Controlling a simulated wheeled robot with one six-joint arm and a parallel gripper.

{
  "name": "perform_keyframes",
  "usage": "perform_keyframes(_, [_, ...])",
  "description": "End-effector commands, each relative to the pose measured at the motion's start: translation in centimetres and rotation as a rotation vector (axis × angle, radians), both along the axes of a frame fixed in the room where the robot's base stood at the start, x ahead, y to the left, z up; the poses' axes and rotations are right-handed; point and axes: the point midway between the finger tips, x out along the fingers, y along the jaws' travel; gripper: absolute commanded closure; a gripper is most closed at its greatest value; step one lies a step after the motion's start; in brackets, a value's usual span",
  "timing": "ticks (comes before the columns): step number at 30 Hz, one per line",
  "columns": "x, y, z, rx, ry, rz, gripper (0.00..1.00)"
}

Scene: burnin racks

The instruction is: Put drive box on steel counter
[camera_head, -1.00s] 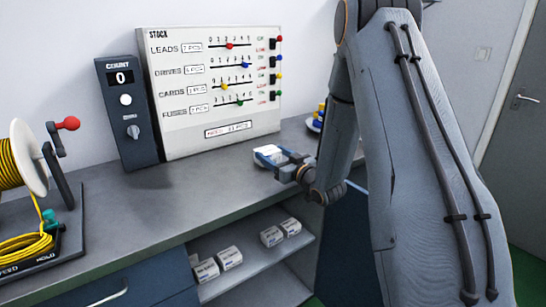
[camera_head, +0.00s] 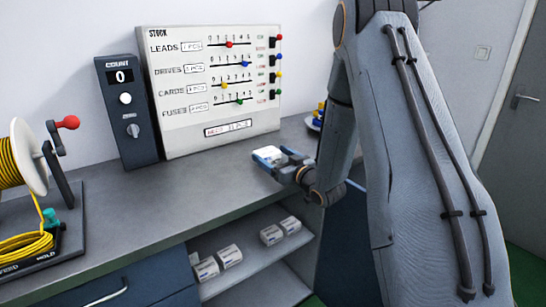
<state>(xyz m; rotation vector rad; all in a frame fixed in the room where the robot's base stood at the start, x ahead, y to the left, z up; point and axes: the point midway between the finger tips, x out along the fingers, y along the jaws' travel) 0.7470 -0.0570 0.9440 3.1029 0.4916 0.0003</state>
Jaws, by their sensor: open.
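The steel counter (camera_head: 150,205) is the long grey top running along the wall. My gripper (camera_head: 278,160) is over the right part of the counter, low and close to its surface. A small white box (camera_head: 268,154), which looks like a drive box, is between or just beyond the fingers. The fingers are open, and the box seems to rest on the counter, though its underside is hidden. Several similar white boxes sit on the shelf below, such as one at the front (camera_head: 230,256) and one further right (camera_head: 271,235).
A stock board (camera_head: 210,90) with sliders and a count box (camera_head: 124,110) stand at the back. A cable reel (camera_head: 30,160) with yellow cable is at the left. A dish of small coloured items (camera_head: 316,122) is behind my arm. The counter's middle is clear.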

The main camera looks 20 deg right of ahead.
Motion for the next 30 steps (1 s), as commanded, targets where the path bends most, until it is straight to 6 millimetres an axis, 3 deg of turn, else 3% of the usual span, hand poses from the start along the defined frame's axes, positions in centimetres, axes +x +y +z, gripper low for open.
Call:
perform_keyframes(18, [-10.1,-3.4,-0.1,0.000,0.000,-0.003,0.19])
perform_keyframes(30, [-11.4,-3.7,0.0,0.000,0.000,0.000,0.19])
